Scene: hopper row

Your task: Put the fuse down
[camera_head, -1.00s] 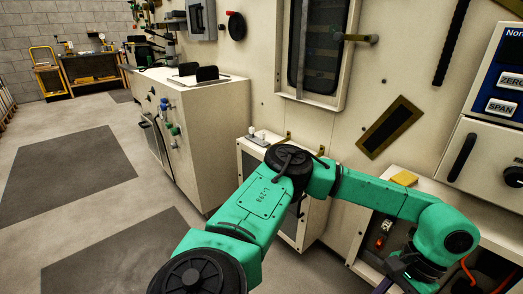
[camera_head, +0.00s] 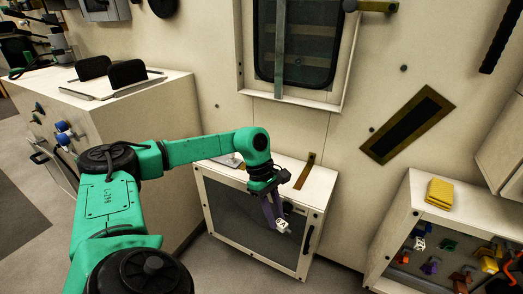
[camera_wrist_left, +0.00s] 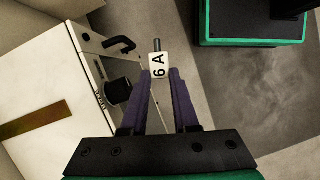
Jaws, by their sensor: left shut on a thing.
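My left gripper (camera_head: 276,222) is shut on a small white fuse (camera_head: 282,226). In the left wrist view, the fuse (camera_wrist_left: 158,67) is marked "6A" and has a dark pin at its far end. It sits between the tips of the purple fingers (camera_wrist_left: 160,80). In the head view, the gripper points down and holds the fuse in front of a low white cabinet (camera_head: 318,186) with a dark front panel. Part of the cabinet's front is hidden behind the gripper. My right gripper is out of view.
An open cabinet (camera_head: 411,190) at the right holds several coloured pieces, with a yellow block (camera_head: 440,193) on top. A white bench (camera_head: 150,108) stands at the left. The low cabinet's top has a small pale item at its left end and bare room at its right.

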